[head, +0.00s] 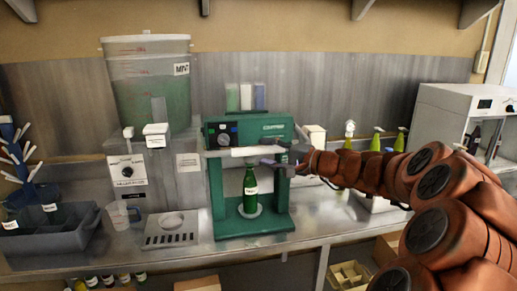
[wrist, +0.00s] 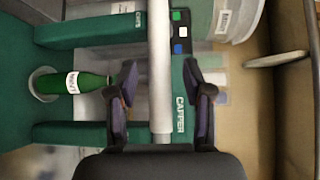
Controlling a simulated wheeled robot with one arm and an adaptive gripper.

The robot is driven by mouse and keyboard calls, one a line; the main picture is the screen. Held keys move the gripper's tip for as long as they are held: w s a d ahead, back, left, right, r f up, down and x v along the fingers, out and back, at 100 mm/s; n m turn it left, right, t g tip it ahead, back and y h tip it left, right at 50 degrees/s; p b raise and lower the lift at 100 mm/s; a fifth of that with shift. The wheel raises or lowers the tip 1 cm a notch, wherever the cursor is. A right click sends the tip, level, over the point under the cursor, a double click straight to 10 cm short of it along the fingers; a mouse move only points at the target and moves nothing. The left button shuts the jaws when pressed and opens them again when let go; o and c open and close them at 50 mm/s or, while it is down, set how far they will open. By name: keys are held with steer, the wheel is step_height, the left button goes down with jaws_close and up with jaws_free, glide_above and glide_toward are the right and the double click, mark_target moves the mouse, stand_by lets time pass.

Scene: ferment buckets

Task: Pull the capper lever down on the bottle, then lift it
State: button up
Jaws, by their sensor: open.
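The green capper (head: 215,195) stands on the steel counter in the middle of the head view. Its pale lever bar (head: 240,151) lies level across the front, above the bottle; in the wrist view the lever (wrist: 160,115) runs between my fingers. The green bottle (head: 250,182) with a white label stands upright on the capper's base, under the head; it also shows in the wrist view (wrist: 90,82). My gripper (head: 279,165) is at the lever's right end. In the wrist view my gripper (wrist: 159,68) is open, with one finger on each side of the lever and gaps showing.
A large clear bucket (head: 150,90) stands behind left, over a white dispenser. A grey bin (head: 45,235), a jug (head: 120,215) and a drip tray (head: 171,230) are left of the capper. Several small bottles (head: 375,143) and a white cabinet (head: 455,118) are at right.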

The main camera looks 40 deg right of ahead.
mark_target(263, 152)
steer(key=shift+p+x, duration=0.3)
steer(key=shift+x, duration=1.4)
jaws_close()
